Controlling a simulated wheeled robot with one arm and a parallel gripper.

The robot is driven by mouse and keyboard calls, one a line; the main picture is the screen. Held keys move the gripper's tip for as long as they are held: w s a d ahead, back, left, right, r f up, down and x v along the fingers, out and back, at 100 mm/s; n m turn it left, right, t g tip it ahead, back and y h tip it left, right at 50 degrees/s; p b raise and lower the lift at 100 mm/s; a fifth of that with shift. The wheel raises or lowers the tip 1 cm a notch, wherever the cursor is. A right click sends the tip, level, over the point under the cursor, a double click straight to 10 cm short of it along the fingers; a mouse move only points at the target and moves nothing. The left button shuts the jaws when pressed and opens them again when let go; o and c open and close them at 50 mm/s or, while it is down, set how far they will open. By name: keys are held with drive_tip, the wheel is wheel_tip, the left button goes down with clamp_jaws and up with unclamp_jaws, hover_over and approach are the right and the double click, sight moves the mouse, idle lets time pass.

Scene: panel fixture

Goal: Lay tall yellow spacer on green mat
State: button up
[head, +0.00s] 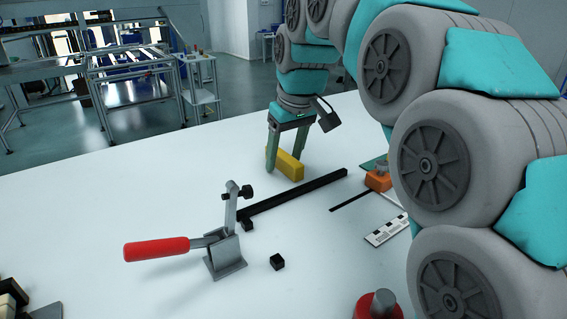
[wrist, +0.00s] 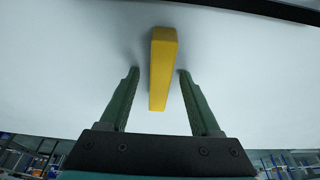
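The yellow spacer (head: 290,166) is a long bar on the white table, beyond the black rail. It also shows in the wrist view (wrist: 162,65), running lengthwise between the fingers. My gripper (head: 284,160) points down over it, with its green fingers on either side. In the wrist view my gripper (wrist: 158,72) is open, with a gap between the bar and each finger. A sliver of green surface (head: 372,163) shows behind the orange block; it may be the green mat, and my arm hides most of that area.
A black rail (head: 300,192) lies in front of the spacer. A toggle clamp with a red handle (head: 157,249) and a small black cube (head: 277,262) stand nearer. An orange block (head: 378,181) and a marked strip (head: 386,229) lie at right. The table left of the spacer is clear.

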clamp_jaws()
idle(0.4)
drive_tip(key=shift+r, duration=0.2)
